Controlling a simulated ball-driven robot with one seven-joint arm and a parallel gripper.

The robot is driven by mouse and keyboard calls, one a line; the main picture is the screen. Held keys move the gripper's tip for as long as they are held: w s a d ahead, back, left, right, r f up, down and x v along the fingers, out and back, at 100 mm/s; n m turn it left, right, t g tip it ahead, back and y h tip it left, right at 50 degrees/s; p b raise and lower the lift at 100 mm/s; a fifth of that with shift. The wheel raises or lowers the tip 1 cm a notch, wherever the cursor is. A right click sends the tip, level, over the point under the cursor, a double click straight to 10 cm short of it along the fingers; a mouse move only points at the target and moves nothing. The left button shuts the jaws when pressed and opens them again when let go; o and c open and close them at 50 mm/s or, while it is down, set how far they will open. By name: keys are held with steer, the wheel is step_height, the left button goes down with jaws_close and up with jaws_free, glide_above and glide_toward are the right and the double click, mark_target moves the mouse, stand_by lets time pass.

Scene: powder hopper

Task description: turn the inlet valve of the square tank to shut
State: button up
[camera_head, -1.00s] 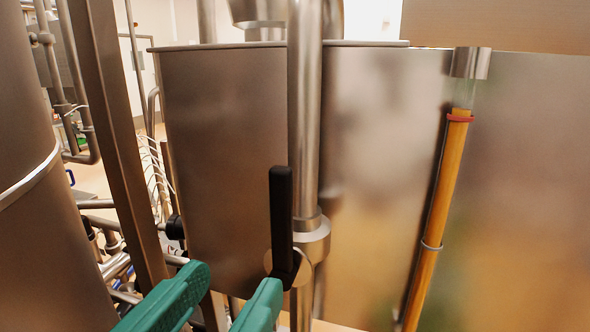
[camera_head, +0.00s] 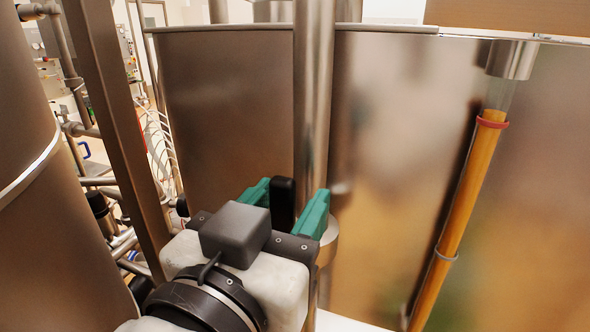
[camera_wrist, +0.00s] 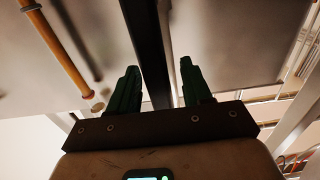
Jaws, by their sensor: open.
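The inlet valve's black lever handle (camera_head: 283,203) stands upright on the vertical steel pipe (camera_head: 312,100) in front of the square tank (camera_head: 225,110). My gripper (camera_head: 287,200) is open, with its green fingers on either side of the handle. In the wrist view, the dark handle (camera_wrist: 147,50) runs between the two green fingers (camera_wrist: 156,80), with visible gaps on both sides. The valve body is mostly hidden behind my gripper in the head view.
A yellow sight tube (camera_head: 462,210) slants down the tank front at right. A brown upright post (camera_head: 115,130) and a large rounded steel vessel (camera_head: 40,200) stand close on the left. Thin pipes and cables lie between post and tank.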

steer(key=shift+w+d, duration=0.2)
steer(key=shift+w, duration=0.3)
jaws_close()
stand_by(0.3)
